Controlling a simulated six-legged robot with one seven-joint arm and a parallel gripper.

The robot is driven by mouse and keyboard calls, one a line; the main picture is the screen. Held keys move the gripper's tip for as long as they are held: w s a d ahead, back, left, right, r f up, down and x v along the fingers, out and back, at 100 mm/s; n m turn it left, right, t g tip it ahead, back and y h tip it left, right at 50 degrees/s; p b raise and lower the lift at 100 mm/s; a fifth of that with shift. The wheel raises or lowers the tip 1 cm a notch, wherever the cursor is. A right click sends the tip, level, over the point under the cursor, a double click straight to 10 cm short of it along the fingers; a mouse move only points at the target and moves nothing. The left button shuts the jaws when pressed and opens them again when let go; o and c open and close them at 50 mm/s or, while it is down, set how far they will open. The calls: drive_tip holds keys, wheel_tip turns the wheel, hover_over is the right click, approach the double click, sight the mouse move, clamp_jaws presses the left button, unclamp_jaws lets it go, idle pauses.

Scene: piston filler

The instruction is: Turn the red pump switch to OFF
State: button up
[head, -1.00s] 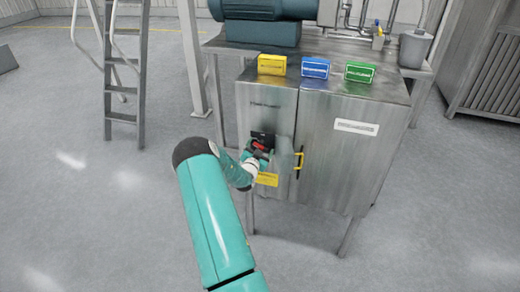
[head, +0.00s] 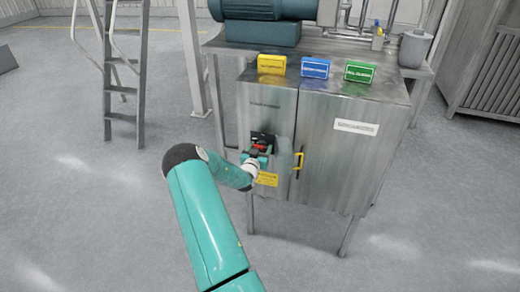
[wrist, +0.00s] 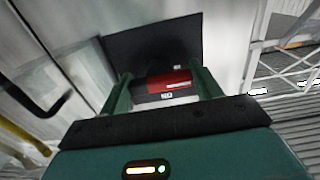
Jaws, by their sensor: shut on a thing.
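The red pump switch (wrist: 170,82) sits on a black plate (wrist: 155,42) on the front of the steel cabinet. In the wrist view it lies between the two green fingers of my gripper (wrist: 165,88), which is shut on it. The red bar lies nearly level across the wrist picture. In the head view the switch (head: 262,146) shows as a small red patch, partly hidden by my gripper (head: 258,153). Small labels by the switch are too small to read surely.
Yellow (head: 271,64), blue (head: 315,67) and green (head: 359,71) boxes stand on the cabinet. A ladder (head: 122,80) stands left; the floor between is clear.

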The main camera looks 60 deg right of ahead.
drive_tip(key=o, duration=1)
drive_tip(key=a, duration=0.4)
drive_tip(key=s+a, duration=0.1)
drive_tip(key=a, duration=0.4)
drive_tip(key=s+a, duration=0.1)
drive_tip(key=a, duration=0.3)
drive_tip(key=shift+s+a, duration=0.1)
drive_tip(key=shift+a, duration=0.25)
